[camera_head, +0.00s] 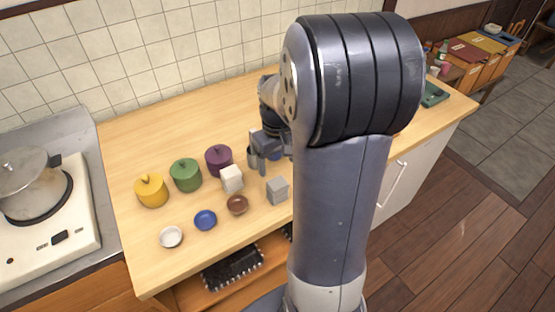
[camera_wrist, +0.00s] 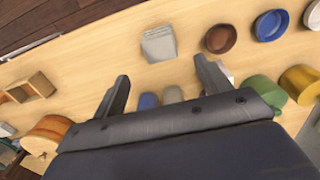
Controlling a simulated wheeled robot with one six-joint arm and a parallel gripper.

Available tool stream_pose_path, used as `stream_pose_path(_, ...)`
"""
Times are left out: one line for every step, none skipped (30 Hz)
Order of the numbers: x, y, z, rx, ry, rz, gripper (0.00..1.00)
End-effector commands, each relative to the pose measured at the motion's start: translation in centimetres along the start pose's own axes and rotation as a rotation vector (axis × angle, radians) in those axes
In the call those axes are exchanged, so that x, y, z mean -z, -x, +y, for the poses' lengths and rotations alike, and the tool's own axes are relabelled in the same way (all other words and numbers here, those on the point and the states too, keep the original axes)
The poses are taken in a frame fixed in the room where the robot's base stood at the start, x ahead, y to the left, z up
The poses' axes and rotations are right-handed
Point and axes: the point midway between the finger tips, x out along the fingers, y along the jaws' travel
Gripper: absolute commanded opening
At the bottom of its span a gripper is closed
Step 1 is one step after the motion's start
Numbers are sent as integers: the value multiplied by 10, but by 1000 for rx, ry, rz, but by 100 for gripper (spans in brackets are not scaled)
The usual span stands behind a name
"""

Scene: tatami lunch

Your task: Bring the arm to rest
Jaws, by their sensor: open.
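My gripper (camera_head: 262,152) is above the wooden counter (camera_head: 130,250), at the back beside the purple lidded pot (camera_head: 219,158), partly hidden by my own arm. In the wrist view both fingers (camera_wrist: 163,78) are wide apart with nothing between them. A grey block (camera_wrist: 159,43) lies on the counter beyond the fingertips, apart from them. In the head view the grey block (camera_head: 278,191) stands to the right of a white block (camera_head: 232,179). My arm is bent over the counter and fills the middle of the head view.
Green (camera_head: 186,174) and yellow (camera_head: 151,190) pots stand left of the gripper. White (camera_head: 171,237), blue (camera_head: 205,220) and brown (camera_head: 237,205) bowls line the front. A stove with a pan (camera_head: 28,177) is far left. In the wrist view, a wooden box (camera_wrist: 38,84) lies left.

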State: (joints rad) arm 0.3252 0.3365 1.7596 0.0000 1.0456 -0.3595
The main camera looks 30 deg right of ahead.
Motion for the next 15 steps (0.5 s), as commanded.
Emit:
stream_pose_path(0,0,0,0,0,0,72)
stream_pose_path(0,0,0,0,0,0,72)
stream_pose_path(0,0,0,0,0,0,72)
stream_pose_path(0,0,0,0,0,0,72)
stream_pose_path(0,0,0,0,0,0,72)
stream_pose_path(0,0,0,0,0,0,72)
stream_pose_path(0,0,0,0,0,0,72)
stream_pose_path(0,0,0,0,0,0,72)
stream_pose_path(0,-1,0,0,0,0,72)
stream_pose_path(0,-2,0,0,0,-1,72)
stream_pose_path(0,-4,0,0,0,-1,72)
stream_pose_path(0,-7,0,1,0,-2,72)
stream_pose_path(0,-10,0,1,0,-3,72)
stream_pose_path(0,-14,0,1,0,-4,72)
stream_pose_path(0,-19,0,1,0,-4,72)
